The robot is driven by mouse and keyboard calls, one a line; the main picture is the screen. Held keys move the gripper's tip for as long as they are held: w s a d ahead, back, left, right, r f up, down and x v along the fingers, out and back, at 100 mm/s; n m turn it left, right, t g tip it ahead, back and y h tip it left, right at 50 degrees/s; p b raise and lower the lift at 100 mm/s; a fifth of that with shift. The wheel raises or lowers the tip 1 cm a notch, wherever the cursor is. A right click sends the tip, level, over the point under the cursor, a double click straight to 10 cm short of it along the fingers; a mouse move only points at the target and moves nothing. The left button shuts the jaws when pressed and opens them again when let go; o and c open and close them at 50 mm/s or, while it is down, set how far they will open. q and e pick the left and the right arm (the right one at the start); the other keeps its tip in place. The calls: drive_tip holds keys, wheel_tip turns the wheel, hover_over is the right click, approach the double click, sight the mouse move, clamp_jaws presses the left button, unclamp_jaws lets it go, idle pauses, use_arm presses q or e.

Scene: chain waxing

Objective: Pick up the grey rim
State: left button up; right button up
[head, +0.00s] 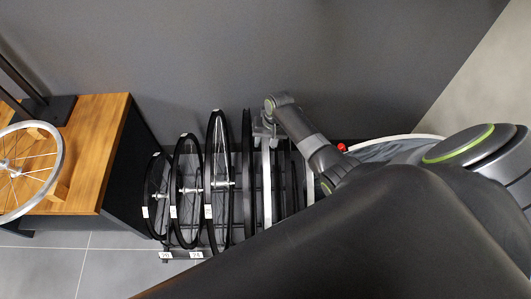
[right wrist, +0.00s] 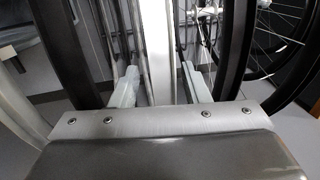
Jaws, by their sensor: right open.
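A light grey rim (head: 267,185) stands upright, edge-on, in the rack beside a black rim (head: 247,180). My right gripper (head: 265,130) is at its upper part. In the right wrist view the open right gripper (right wrist: 163,84) has one finger on each side of the light grey rim (right wrist: 158,45), with gaps visible between the fingers and the rim. My left gripper is out of view.
Several black spoked wheels (head: 218,150) stand left of the rim in the rack. Another pale rim (head: 309,185) stands to the right. A wooden-topped bench (head: 98,150) holds a silver wheel (head: 57,160). A dark wall (head: 190,60) is behind.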

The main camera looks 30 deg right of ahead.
drive_tip(key=shift+f, duration=0.3)
clamp_jaws()
drive_tip(key=shift+w, duration=0.1)
idle(1.2)
